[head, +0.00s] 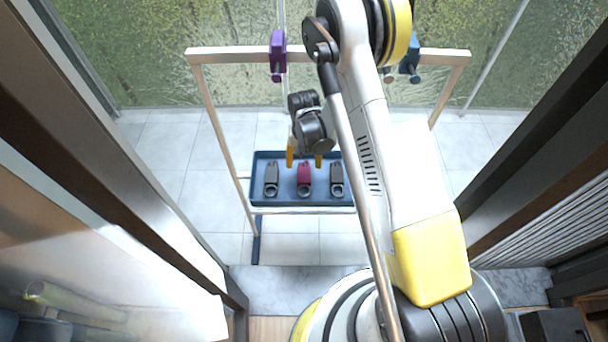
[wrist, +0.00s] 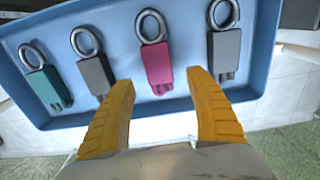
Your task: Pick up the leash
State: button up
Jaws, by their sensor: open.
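A blue tray (head: 262,200) on the rack holds several tags with metal rings; it also shows in the wrist view (wrist: 180,108). A magenta tag (head: 304,177) lies mid-tray, seen in the wrist view (wrist: 157,62) ahead of and between my fingers. A grey tag (wrist: 97,72) lies on its left and another grey tag (wrist: 224,52) on its right there. A teal tag (wrist: 46,88) is at far left; my arm seems to hide it in the head view. I cannot tell which item is the leash. My gripper (head: 304,157) is open and empty, with yellow fingers (wrist: 162,85) near the tray edge.
A pale rack frame (head: 235,55) stands around the tray. A purple clamp (head: 278,55) and a dark blue clamp (head: 410,64) sit on its top bar. Dark posts flank the view left and right. Tiled floor (head: 160,130) lies clear beside the rack.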

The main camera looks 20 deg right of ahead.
aim_at(304, 171)
notch_tip(304, 171, down, 5)
jog(key=b, duration=0.2)
jog(key=shift+s+f+b, duration=0.1)
jog(key=shift+f+b, duration=0.05)
jog(key=shift+b, duration=0.25)
jog(key=c, duration=1.4)
